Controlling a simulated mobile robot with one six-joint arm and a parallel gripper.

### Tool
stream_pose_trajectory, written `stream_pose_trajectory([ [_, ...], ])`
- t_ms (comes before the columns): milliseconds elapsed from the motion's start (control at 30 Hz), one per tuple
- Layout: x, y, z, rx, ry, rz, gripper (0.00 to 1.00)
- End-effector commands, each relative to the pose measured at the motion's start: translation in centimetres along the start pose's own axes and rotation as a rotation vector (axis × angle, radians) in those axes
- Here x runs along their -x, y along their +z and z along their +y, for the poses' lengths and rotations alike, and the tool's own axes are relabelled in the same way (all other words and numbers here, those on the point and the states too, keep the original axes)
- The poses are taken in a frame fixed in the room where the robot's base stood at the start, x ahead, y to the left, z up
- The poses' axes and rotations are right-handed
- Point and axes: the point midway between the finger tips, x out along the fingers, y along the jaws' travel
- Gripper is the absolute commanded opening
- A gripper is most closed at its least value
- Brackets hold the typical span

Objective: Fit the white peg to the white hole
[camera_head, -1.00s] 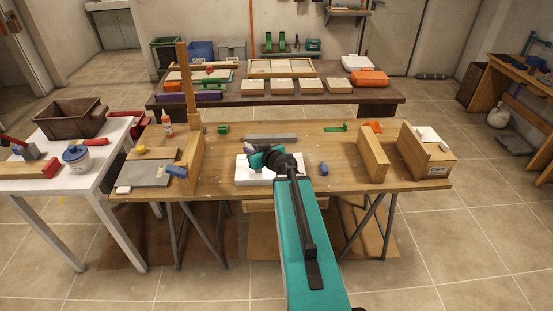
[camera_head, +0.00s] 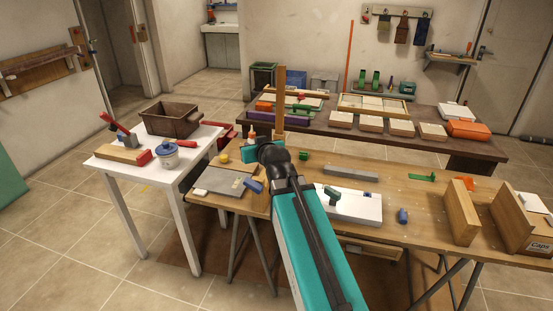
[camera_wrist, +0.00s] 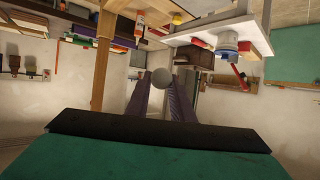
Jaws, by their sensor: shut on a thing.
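In the wrist view my gripper (camera_wrist: 162,82) is shut on a pale, round-ended thing (camera_wrist: 161,76), which looks like the white peg seen end-on. In the head view the gripper is mostly hidden behind my own arm, above the left part of the wooden workbench. A white block (camera_head: 362,207) lies on the bench to the right of my arm. A dark green piece (camera_head: 332,196) stands on or in its left part. I cannot make out a white hole on the block.
A blue peg (camera_head: 403,215) stands right of the block; another blue piece (camera_head: 253,185) lies by a grey plate (camera_head: 222,184). A grey bar (camera_head: 350,172) and upright wooden boards (camera_head: 462,212) are on the bench. A white table (camera_head: 140,170) with tools is at the left.

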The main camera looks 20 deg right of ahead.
Motion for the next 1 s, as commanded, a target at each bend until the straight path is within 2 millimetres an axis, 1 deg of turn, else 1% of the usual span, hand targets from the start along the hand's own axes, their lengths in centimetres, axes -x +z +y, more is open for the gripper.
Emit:
stream_pose_trajectory([
  [33, 0.1, -0.9, -1.5, 0.003, -0.005, 0.004, 0.0],
  [100, 0.4, -1.9, -3.1, 0.003, -0.006, 0.003, 0.0],
  [200, 0.8, -3.0, -4.7, 0.002, -0.006, 0.002, 0.0],
  [300, 1.2, -3.7, -5.7, 0.002, -0.006, 0.001, 0.0],
  [433, 1.3, -4.0, -6.2, 0.001, -0.004, -0.001, 0.0],
  [867, 1.3, -4.0, -6.2, 0.001, -0.005, -0.001, 0.0],
  [1000, 1.4, -4.0, -6.5, 0.003, -0.009, -0.001, 0.0],
])
